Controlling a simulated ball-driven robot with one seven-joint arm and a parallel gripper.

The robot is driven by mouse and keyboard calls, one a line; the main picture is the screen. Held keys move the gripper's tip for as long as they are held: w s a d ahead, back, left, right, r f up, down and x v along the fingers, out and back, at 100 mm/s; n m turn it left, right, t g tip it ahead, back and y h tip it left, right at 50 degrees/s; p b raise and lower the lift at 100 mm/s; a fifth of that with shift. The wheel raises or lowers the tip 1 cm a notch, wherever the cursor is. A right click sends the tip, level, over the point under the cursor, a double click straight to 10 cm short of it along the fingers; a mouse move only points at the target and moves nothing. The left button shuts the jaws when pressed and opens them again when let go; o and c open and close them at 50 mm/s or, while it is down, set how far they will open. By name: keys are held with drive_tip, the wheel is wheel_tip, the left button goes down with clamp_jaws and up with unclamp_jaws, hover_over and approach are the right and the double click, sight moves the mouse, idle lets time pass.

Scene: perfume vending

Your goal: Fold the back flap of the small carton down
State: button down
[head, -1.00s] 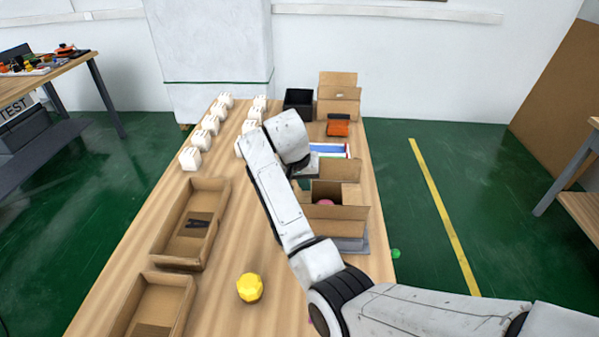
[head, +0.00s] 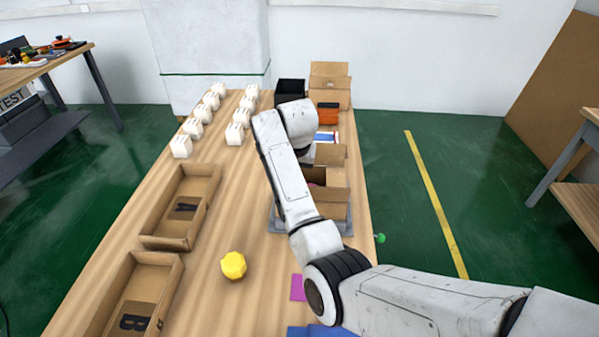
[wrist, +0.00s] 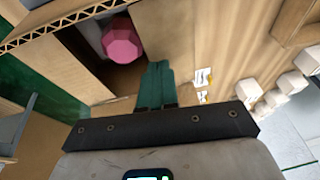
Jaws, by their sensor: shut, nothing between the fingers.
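The small carton (head: 322,211) stands open on a grey base at the right side of the table, partly behind my arm. Its back flap (head: 332,155) stands up at the far side, and a front flap (head: 330,194) sticks out on the near side. In the wrist view the open carton holds a pink faceted object (wrist: 122,42), with cardboard flaps around the opening. My gripper (wrist: 157,68) shows there as green fingers, shut and empty, at the edge of the opening; contact cannot be told. In the head view the fingers are hidden behind my arm.
Several white items (head: 203,114) stand in rows at the left back. Two shallow trays (head: 180,205) lie at the left, with a yellow faceted object (head: 233,265) beside them. A black bin (head: 291,90) and a larger carton (head: 329,88) stand at the back.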

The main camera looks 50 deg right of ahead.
drive_tip(key=shift+s+d+f+t+y+p, duration=0.35)
drive_tip(key=shift+s+f+t+y+p, duration=0.15)
drive_tip(key=shift+f+t+p, duration=0.15)
drive_tip(key=shift+f, duration=0.15)
drive_tip(key=shift+w, duration=0.1)
drive_tip(key=shift+w+a+r+p, duration=0.4)
drive_tip(key=shift+w+r, duration=0.05)
drive_tip(key=shift+w, duration=0.05)
wheel_tip(320, 180, up, 4)
drive_tip(key=p, duration=0.4)
drive_tip(key=shift+r, duration=0.1)
drive_tip(key=d+b+v, duration=0.1)
drive_tip(key=b+v, duration=0.1)
drive_tip(key=v, duration=0.7)
drive_tip(key=shift+s+a+r, duration=0.25)
drive_tip(key=shift+s+a, duration=0.05)
drive_tip(key=shift+s, duration=0.2)
